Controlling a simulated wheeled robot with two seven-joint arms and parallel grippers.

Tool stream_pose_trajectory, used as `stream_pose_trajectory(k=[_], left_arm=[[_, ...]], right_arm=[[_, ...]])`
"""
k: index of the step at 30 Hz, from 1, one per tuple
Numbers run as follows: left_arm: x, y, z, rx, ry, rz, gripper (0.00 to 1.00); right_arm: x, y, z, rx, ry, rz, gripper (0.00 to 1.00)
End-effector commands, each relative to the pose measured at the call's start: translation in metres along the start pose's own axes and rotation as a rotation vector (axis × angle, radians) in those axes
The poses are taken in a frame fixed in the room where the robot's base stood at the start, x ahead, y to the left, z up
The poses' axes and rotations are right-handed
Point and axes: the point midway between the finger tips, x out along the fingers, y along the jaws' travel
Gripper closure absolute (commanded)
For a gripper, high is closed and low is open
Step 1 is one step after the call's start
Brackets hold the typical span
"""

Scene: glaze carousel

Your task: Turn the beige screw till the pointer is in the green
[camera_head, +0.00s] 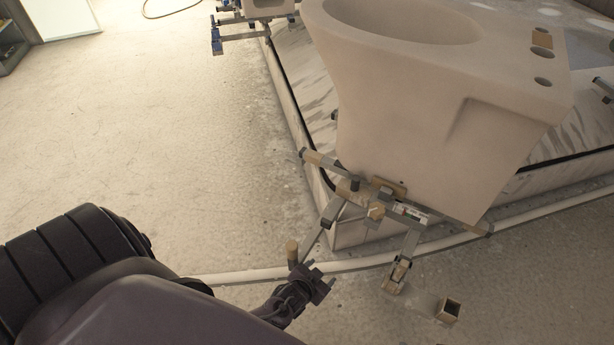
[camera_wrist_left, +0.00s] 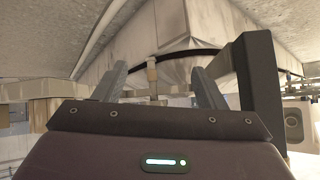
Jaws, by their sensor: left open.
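In the left wrist view a beige post (camera_wrist_left: 152,72) stands between and beyond the fingers, probably the same part. My left gripper (camera_head: 318,280) is open and empty, just below and right of the beige cylinder in the head view, with no clear contact. A small pale scale plate (camera_head: 410,212) shows on the fixture; its pointer and any green zone are too small to read. My right gripper is out of view.
The fixture stands at the corner of a streaked pale platform (camera_head: 350,232). A curved pale rail (camera_head: 250,275) runs along the floor. A small open square tube (camera_head: 448,311) is at lower right. Another fixture with blue parts (camera_head: 217,38) is at the top.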

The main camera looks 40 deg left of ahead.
Motion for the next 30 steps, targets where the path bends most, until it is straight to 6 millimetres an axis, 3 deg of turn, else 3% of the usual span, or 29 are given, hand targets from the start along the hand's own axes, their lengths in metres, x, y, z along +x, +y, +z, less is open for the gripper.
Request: stream_pose_trajectory(k=[6,12,30], left_arm=[[-0.014,0.0,0.032,0.014,-0.097,0.015,0.35],[-0.019,0.001,0.047,0.019,-0.137,0.022,0.35],[-0.019,0.001,0.05,0.02,-0.143,0.023,0.35]], right_arm=[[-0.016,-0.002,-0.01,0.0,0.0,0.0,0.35],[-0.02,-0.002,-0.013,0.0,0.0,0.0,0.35],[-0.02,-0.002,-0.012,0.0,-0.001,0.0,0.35]])
